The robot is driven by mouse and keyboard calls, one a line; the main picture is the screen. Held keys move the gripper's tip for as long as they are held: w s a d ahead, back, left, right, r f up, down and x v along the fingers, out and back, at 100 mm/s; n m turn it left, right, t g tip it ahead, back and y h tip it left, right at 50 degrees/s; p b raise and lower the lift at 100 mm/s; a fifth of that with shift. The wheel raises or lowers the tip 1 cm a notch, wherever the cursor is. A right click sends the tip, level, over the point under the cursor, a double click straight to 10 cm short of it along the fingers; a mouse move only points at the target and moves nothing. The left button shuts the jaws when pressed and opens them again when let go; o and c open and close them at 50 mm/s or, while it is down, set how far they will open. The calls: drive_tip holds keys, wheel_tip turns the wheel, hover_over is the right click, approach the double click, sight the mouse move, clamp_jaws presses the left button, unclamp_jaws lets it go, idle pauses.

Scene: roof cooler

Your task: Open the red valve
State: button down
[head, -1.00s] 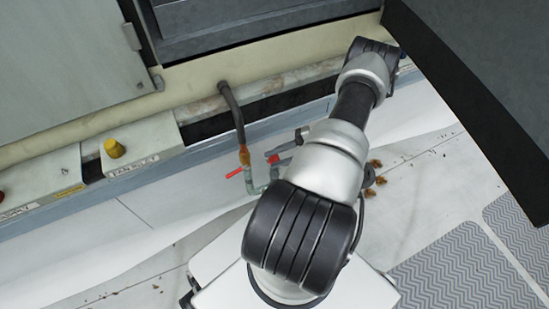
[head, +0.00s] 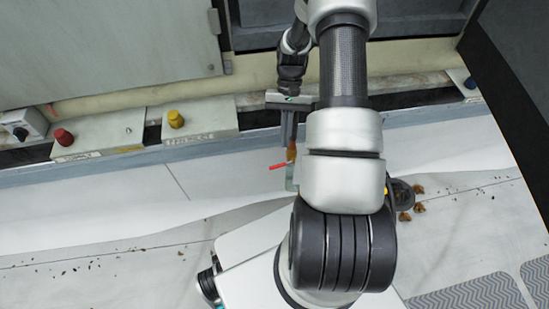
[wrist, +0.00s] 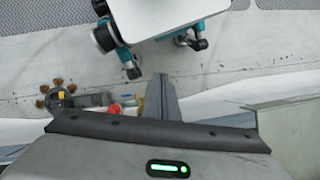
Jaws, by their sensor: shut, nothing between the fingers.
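A red valve handle (head: 279,165) sticks out to the left from a copper-coloured fitting (head: 292,152) on a greenish pipe (head: 291,180) near the floor. My gripper (head: 288,145) points down, shut and empty, close beside and above the fitting. I cannot tell whether it touches it. My arm covers the pipework right of the fitting. In the wrist view, the shut fingers (wrist: 162,85) reach forward from the palm, and a small red part (wrist: 115,108) shows to their left, partly hidden by the gripper body.
Behind is a pale wall base with a yellow knob (head: 176,119) and a dark red knob (head: 64,137) on low boxes. Brown debris (head: 405,216) lies by a round drain (head: 400,193) to the right. A dark panel (head: 515,60) overhangs at upper right.

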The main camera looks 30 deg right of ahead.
drive_tip(key=w+a+f+n+h, duration=0.2)
drive_tip(key=w+n+h, duration=0.1)
drive_tip(key=n, duration=0.7)
drive_tip(key=n+t+h+p, duration=0.1)
drive_tip(key=n+h, duration=0.1)
drive_tip(key=n, duration=0.9)
approach(281, 164)
drive_tip(key=a+b+x, duration=0.1)
drive_tip(key=x, duration=0.5)
drive_tip(key=shift+a+f+b, duration=0.15)
drive_tip(key=shift+f+b, duration=0.2)
drive_tip(key=shift+f, duration=0.1)
drive_tip(key=shift+w, duration=0.1)
